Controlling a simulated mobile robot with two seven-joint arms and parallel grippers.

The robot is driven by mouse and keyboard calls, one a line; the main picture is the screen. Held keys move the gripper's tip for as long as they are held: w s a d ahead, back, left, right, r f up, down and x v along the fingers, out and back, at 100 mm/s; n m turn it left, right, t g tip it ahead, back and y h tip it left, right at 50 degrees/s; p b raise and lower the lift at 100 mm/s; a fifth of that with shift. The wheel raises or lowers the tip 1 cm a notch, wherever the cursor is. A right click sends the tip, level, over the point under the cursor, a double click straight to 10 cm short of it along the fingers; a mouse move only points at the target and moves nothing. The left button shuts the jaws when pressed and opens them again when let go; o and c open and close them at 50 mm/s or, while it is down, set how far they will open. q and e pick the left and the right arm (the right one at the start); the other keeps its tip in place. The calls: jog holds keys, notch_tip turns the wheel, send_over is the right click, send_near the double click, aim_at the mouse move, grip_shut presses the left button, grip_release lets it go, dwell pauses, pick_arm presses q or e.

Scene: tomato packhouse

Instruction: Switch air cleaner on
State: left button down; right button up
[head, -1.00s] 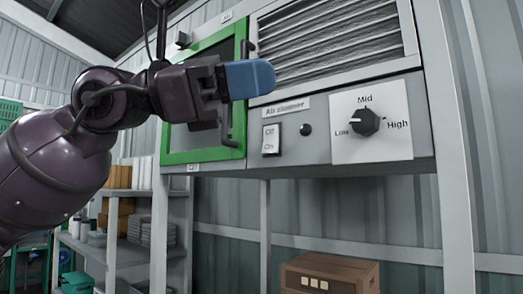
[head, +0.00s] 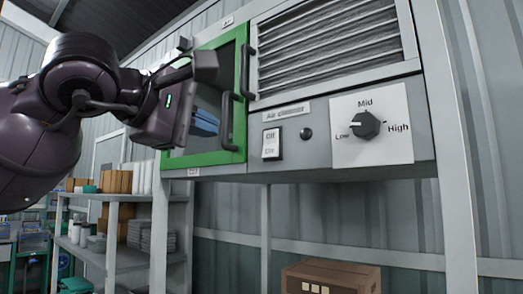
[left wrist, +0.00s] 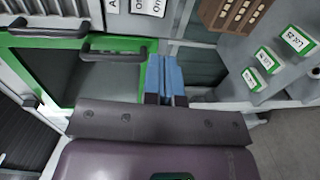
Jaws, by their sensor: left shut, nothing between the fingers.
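The air cleaner's control panel (head: 323,163) shows in the head view. It carries a white Off/On rocker switch (head: 271,143), a small dark round lamp or button (head: 306,133) and a black Low-Mid-High knob (head: 367,125). I cannot tell for sure which half of the rocker is pressed. The switch's lettered face also shows at the top of the left wrist view (left wrist: 150,6). My left gripper (head: 206,123) has blue fingers, shut and empty, in front of the green-framed door, left of the switch and apart from it. The fingers also show in the wrist view (left wrist: 166,78). My right gripper is out of view.
The green-framed door (head: 239,100) has a dark handle (head: 227,120) close to my left fingers. A louvred grille (head: 330,45) is above the panel. Below are a brown box (head: 331,275) and, at left, a grey shelf (head: 125,258) with stacked goods.

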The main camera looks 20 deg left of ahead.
aim_at(269, 155)
pick_arm(q)
jog(key=p+x, duration=0.1)
jog(key=x, duration=1.1)
jog(key=shift+w+d, duration=0.15)
jog(key=shift+w, duration=0.05)
jog(key=shift+p+x, duration=0.3)
jog(key=shift+x, duration=0.45)
jog(key=shift+f, duration=0.1)
jog(key=shift+w+d+f+b, duration=0.1)
jog(key=shift+w+f+b, duration=0.1)
jog(key=shift+w+b, duration=0.1)
jog(key=shift+r, duration=0.1)
jog(key=shift+s, duration=0.1)
